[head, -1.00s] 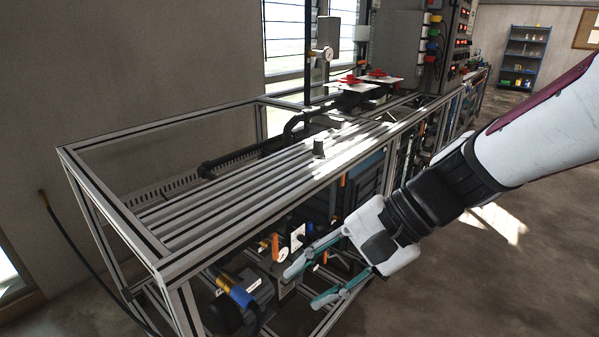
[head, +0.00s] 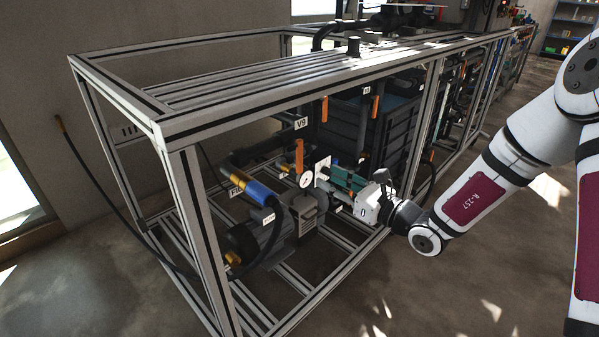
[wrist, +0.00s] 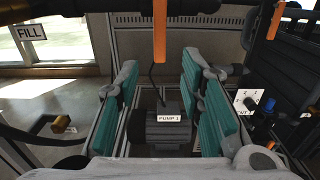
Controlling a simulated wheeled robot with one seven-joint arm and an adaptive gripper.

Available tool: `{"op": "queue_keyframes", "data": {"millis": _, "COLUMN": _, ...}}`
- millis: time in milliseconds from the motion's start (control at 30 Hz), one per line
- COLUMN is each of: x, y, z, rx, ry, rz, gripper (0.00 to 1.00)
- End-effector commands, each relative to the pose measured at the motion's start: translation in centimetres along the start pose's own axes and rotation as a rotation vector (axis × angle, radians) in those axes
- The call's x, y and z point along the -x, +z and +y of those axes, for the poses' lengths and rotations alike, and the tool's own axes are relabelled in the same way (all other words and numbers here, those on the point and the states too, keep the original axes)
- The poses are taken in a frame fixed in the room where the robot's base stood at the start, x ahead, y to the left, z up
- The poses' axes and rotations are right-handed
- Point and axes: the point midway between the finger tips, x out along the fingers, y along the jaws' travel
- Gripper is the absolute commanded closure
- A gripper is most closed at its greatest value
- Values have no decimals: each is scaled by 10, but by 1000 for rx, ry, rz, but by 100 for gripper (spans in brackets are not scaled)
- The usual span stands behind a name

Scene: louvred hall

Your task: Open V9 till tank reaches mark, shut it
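The V9 label (head: 301,123) is on the near part of the rig in the head view. An orange lever (head: 299,155) hangs straight down just below it; another orange lever (head: 325,108) hangs to its upper right. Which belongs to V9 is not certain. My gripper (head: 325,178) is inside the frame, right of the lower lever, fingers apart and empty. In the wrist view, an orange lever (wrist: 159,30) hangs from a dark pipe ahead, between the spread teal fingers (wrist: 158,100) in the picture, apparently untouched. A dark ribbed box (head: 380,135) may be the tank; no mark is readable.
The metal frame's top rail (head: 300,92) and corner post (head: 200,220) surround the work space. A pump motor labelled PUMP 1 (wrist: 165,130), a gauge (head: 306,181), a blue-and-yellow fitting (head: 257,192) and a FILL sign (wrist: 30,32) are close by. Floor right of the rig is clear.

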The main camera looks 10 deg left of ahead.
Motion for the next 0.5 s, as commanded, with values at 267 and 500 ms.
{"op": "queue_keyframes", "data": {"millis": 267, "x": -26, "y": 0, "z": 1, "rx": 0, "ry": 2, "rz": -1, "gripper": 65}}
{"op": "queue_keyframes", "data": {"millis": 500, "x": -56, "y": 0, "z": 2, "rx": 0, "ry": 3, "rz": -1, "gripper": 65}}
